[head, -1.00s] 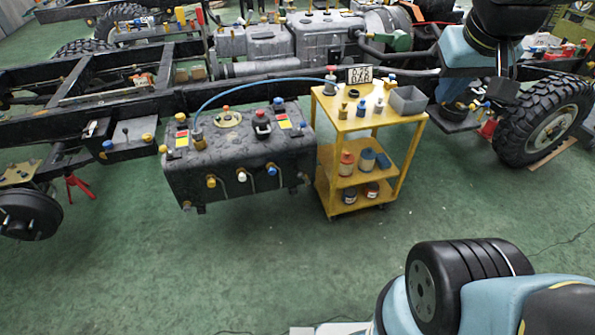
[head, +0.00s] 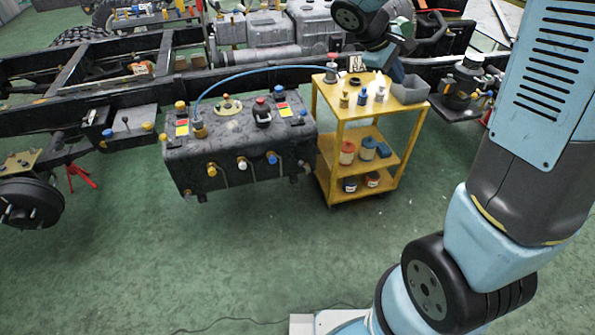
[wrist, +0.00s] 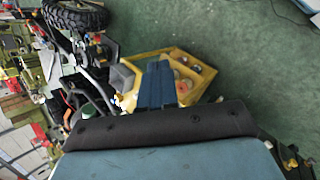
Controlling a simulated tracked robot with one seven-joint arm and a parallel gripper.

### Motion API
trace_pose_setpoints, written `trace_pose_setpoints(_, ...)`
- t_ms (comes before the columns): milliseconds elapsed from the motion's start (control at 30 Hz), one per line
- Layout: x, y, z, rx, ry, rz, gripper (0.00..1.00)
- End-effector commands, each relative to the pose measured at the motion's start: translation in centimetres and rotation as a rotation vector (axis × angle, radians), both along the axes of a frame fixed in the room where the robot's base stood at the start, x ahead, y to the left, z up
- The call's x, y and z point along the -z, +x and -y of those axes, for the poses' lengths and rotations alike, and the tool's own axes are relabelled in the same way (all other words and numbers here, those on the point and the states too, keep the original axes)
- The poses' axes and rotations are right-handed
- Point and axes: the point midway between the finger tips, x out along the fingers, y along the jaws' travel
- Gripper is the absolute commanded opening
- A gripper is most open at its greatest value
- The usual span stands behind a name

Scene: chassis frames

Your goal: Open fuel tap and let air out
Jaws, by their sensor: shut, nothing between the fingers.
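The black fuel tank (head: 215,152) hangs on the near side of the truck frame. Its front carries a yellow tap (head: 212,170), a white tap (head: 242,163) and a blue tap (head: 272,158); I cannot tell which is the fuel tap or how any is set. Red, blue and yellow caps sit on top. A blue hose (head: 250,74) arches from a brass fitting (head: 200,131) to the cart. My gripper (wrist: 156,68) shows in the wrist view as a dark blue block, shut and empty, in front of the yellow cart; its clearance is unclear. In the head view its tips are hard to make out.
The yellow cart (head: 334,150) stands right of the tank with small bottles, a grey bin (head: 409,90) and jars on lower shelves. The black chassis rail (head: 130,98) runs behind. The green floor in front is clear. A red stand (head: 80,176) is at left.

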Motion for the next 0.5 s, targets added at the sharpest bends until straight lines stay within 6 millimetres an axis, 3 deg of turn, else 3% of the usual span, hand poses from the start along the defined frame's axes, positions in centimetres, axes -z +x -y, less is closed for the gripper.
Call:
trace_pose_setpoints(200, 4.7, 4.7, -2.5, -0.163, -0.163, -0.085, 0.00)
trace_pose_setpoints(500, 12.0, 10.2, -6.8, -0.405, -0.375, -0.176, 0.00)
